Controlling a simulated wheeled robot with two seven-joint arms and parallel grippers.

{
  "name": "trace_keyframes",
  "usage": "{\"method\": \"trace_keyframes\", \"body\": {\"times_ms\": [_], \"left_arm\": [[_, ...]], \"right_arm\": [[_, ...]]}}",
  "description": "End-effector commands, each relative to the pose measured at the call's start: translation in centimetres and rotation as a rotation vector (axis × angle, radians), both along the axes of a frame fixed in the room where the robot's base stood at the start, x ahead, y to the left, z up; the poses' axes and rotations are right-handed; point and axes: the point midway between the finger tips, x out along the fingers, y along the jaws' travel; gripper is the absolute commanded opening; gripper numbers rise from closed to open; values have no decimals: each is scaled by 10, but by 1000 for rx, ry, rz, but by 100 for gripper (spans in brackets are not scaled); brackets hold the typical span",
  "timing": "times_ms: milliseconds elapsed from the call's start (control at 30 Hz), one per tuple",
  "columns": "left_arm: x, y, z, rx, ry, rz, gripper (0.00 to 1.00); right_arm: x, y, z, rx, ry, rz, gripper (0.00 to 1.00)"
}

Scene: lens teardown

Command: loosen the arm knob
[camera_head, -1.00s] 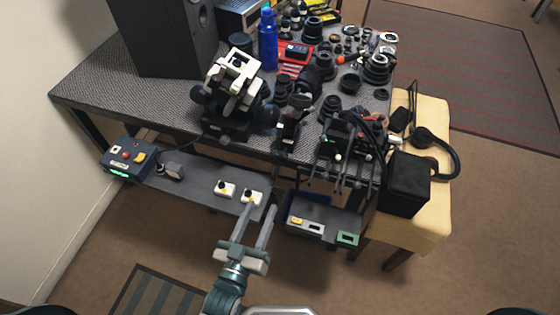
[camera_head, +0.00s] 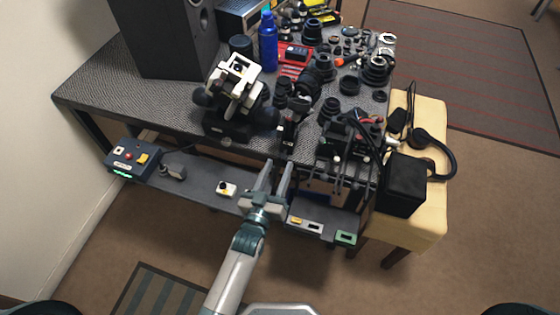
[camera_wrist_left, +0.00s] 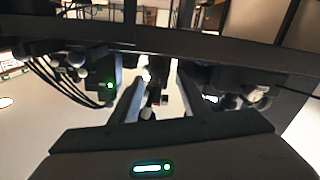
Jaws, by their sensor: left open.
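My left gripper (camera_head: 277,170) is open and empty in the head view. Its two fingers point away from me, just in front of the table's front edge and below a small dark clamp-like device (camera_head: 287,132). In the left wrist view the open fingers (camera_wrist_left: 158,88) frame a small upright part with a pale rounded knob (camera_wrist_left: 147,113); I cannot tell for sure whether this is the arm knob. A white-and-black microscope-like stand (camera_head: 236,85) with dark side knobs stands left of the device. My right gripper is not in view.
A grey shelf (camera_head: 200,186) with small control boxes runs below the table edge (camera_head: 120,125). A black rack with cables (camera_head: 345,140) stands to the right. Several lens parts and a blue bottle (camera_head: 268,42) crowd the tabletop. A yellow stool (camera_head: 432,200) holds a black box.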

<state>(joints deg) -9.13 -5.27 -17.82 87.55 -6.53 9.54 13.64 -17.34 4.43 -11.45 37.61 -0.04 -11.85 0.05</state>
Motion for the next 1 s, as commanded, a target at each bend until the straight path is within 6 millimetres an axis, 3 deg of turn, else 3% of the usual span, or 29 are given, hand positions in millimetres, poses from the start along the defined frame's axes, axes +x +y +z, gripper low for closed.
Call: {"method": "trace_keyframes", "body": {"times_ms": [200,600,767,1000], "left_arm": [[20,-7,1,0,0,0,42],[24,-8,-1,0,1,0,42],[24,-8,0,0,1,0,3],[24,-8,0,-5,3,0,1]], "right_arm": [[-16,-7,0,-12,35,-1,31],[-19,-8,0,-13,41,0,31],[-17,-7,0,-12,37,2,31],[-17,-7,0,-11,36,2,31]]}}
